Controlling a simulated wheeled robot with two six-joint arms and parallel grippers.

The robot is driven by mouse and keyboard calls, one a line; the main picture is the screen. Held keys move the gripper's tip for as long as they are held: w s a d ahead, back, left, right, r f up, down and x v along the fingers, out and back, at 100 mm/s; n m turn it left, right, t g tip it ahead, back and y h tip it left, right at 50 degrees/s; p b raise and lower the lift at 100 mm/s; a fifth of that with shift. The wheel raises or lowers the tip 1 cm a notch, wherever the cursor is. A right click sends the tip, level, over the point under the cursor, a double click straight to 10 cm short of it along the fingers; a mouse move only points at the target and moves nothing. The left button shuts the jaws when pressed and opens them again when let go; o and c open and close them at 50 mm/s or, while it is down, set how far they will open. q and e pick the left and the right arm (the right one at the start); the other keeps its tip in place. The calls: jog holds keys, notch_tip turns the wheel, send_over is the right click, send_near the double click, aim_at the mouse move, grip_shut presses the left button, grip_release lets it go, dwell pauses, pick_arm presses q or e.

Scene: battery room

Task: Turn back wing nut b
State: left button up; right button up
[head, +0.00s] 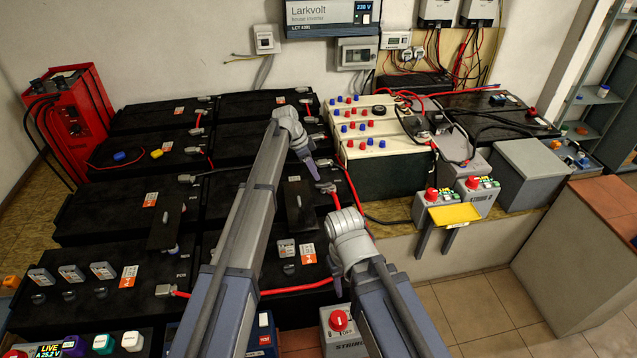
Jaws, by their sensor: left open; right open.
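Several black batteries fill the left and middle, with small grey metal terminal fittings on top. One fitting (326,188) sits at the end of a red cable (352,186); I cannot tell whether it is wing nut b, as no letter is readable. My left gripper (316,174) is open, pointing down just above and beside that fitting; I cannot tell whether they touch. My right gripper (337,285) is open, mostly hidden below its own wrist, and points down near the front edge of the batteries, apart from the fitting.
A cream-topped battery with red and blue caps (362,142) stands right of the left gripper. Grey switch boxes with red knobs (431,194) and a yellow tray (454,214) lie further right. A grey box with a red knob (338,321) stands below the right gripper. Tiled floor (480,310) is clear.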

aim_at(323, 184)
pick_arm(q)
jog(key=shift+w+a+m, duration=0.3)
jog(key=shift+w, duration=0.45)
pick_arm(e)
jog(key=shift+f, duration=0.1)
jog(key=shift+f, duration=0.1)
pick_arm(q)
jog(key=b+x, duration=0.7)
jog(key=shift+d+f, duration=0.25)
jog(key=shift+f, duration=0.1)
pick_arm(e)
notch_tip(323, 184, down, 7)
pick_arm(q)
jog(key=shift+r, duration=0.1)
jog(key=shift+c, duration=0.3)
grip_shut()
